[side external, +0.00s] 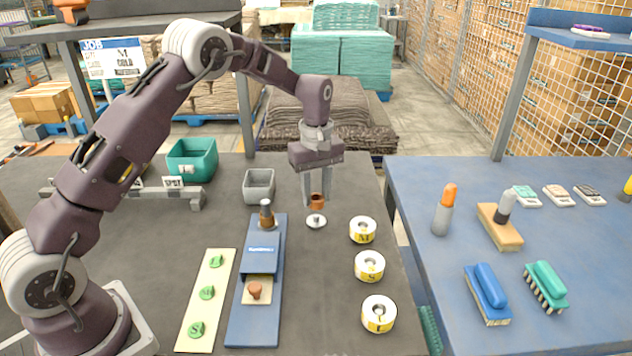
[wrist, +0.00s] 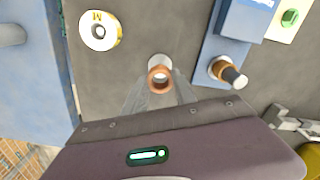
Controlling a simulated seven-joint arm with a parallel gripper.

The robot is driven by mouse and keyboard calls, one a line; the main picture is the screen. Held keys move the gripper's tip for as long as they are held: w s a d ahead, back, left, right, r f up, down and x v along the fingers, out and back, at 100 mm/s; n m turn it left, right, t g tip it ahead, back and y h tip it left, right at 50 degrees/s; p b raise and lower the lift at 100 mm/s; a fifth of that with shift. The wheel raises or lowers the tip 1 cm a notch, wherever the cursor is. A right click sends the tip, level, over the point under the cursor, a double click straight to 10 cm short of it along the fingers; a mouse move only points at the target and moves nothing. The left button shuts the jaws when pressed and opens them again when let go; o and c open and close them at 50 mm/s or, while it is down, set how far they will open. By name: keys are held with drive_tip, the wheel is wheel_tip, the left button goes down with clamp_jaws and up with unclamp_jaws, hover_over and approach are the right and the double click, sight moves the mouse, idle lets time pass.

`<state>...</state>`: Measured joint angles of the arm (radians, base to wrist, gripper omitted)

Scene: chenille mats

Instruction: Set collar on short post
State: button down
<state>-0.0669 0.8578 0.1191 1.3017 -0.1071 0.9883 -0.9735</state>
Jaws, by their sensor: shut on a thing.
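My gripper (side external: 317,190) points down over the dark mat, shut on a copper-brown collar (side external: 317,200). The wrist view shows the collar (wrist: 160,87) as a ring between the fingertips, its hole facing the camera. A short silvery post on a round base (side external: 316,222) stands directly below the collar in the side view. In the wrist view the silvery piece (wrist: 158,60) shows just behind the ring. I cannot tell whether they touch. A taller grey-topped post (side external: 266,210) stands on the blue fixture (side external: 240,325), with a copper ring around its foot (wrist: 219,67).
Several white-and-yellow lettered rolls (side external: 362,230) lie right of the post. A grey bin (side external: 259,186) and a teal bin (side external: 191,160) stand behind. A brown knob (side external: 255,291) sits on the fixture's pad. A pale strip (side external: 195,315) with green buttons lies left.

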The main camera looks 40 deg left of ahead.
sight(316, 215)
drive_tip(key=shift+f, duration=0.95)
drive_tip(key=shift+f, duration=1.4)
idle(0.5)
drive_tip(key=c, duration=0.9)
unclamp_jaws()
drive_tip(key=shift+c, duration=0.2)
wheel_tip(316, 215, up, 7)
drive_tip(key=shift+r, duration=0.1)
